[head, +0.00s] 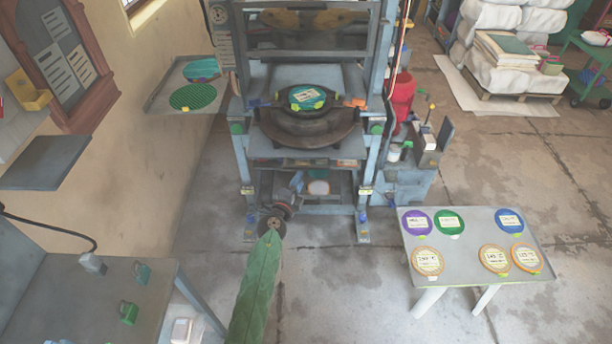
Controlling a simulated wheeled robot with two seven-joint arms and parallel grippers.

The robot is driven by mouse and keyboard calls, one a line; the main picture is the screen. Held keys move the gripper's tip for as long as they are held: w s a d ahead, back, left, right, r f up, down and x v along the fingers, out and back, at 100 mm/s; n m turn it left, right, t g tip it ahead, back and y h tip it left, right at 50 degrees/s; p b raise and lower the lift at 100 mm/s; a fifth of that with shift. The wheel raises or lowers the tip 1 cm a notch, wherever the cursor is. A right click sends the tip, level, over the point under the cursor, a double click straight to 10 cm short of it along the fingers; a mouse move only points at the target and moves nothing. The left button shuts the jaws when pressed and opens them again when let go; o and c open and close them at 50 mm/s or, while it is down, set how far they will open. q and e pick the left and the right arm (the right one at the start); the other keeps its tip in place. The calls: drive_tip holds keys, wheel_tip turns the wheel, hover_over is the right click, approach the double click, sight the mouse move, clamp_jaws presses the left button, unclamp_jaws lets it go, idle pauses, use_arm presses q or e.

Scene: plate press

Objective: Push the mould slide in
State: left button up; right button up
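The plate press stands at the top centre with a blue-grey frame (235,155). Its mould slide (335,139) is a dark, rounded plate that juts out from the front of the press. A round mould on it carries a teal disc (308,97) with a white label. My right gripper is not in view.
A grey table (465,240) with several coloured labelled discs stands at right. A side shelf (160,103) with green and teal discs is left of the press. A bench (75,300) fills the lower left. A control stand (405,180) adjoins the press at right. Floor between is clear.

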sight(306, 169)
use_arm(q)
drive_tip(key=x, duration=0.6)
drive_tip(key=shift+w, duration=0.1)
drive_tip(key=shift+w+d, duration=0.25)
drive_tip(key=shift+w, duration=0.3)
drive_tip(key=shift+w+d, duration=0.1)
drive_tip(key=shift+w, duration=0.1)
drive_tip(key=shift+c, duration=0.4)
clamp_jaws()
drive_tip(key=shift+f, duration=0.1)
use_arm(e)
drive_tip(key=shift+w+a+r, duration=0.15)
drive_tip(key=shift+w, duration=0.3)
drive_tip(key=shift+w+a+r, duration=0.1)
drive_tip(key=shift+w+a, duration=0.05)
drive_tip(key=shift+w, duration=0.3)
